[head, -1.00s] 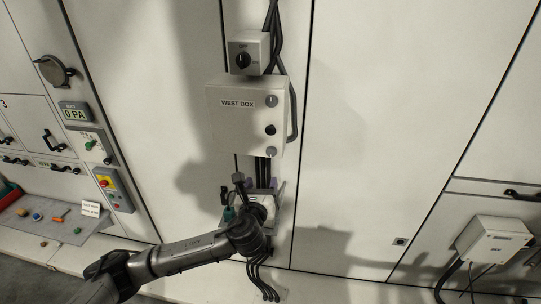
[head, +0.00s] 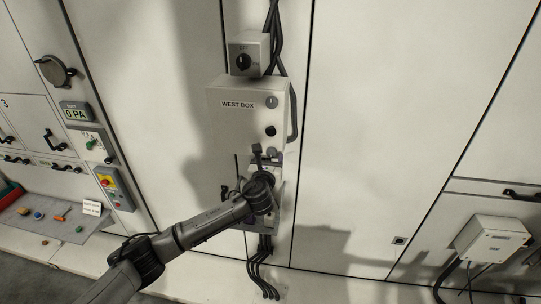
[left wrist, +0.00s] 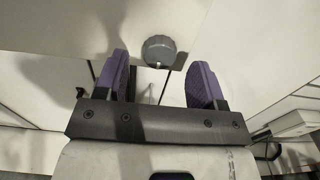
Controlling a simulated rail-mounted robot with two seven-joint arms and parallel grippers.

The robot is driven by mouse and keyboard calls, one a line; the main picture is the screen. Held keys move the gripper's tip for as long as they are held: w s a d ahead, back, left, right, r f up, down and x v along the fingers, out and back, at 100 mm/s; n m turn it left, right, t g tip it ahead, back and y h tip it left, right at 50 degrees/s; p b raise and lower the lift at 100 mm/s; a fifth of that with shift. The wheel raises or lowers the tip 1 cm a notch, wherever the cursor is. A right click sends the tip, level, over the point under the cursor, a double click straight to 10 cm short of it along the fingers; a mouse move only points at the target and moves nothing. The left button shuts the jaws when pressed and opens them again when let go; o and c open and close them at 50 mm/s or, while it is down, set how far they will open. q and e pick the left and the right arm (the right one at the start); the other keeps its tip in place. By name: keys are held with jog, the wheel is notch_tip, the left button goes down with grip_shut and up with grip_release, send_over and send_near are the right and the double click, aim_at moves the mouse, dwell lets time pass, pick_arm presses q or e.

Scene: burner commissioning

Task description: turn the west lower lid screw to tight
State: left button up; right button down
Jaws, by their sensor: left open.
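The west box (head: 240,110) is a pale box labelled "WEST BOX" on the wall panel in the head view. A grey round upper screw (head: 271,102) and a black knob (head: 270,131) show on its lid. The lower lid screw shows in the left wrist view as a grey round knob (left wrist: 158,49), centred just beyond the fingertips. My left gripper (left wrist: 157,72) is open, with purple-padded fingers either side of the knob's line and apart from it. In the head view my left wrist largely covers the fingers at the box's lower edge. My right gripper is out of view.
A switch box (head: 247,54) and dark cables stand above the west box. Cables (head: 262,278) hang below my wrist. A grey shelf (head: 60,228) with small items is at left. Another pale box (head: 492,240) is at lower right. The wall panel right of the west box is clear.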

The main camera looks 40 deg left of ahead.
pick_arm(q)
jog(key=shift+x, duration=0.95)
jog(key=shift+c, duration=0.3)
jog(key=c, duration=0.9)
jog(key=shift+o, duration=0.2)
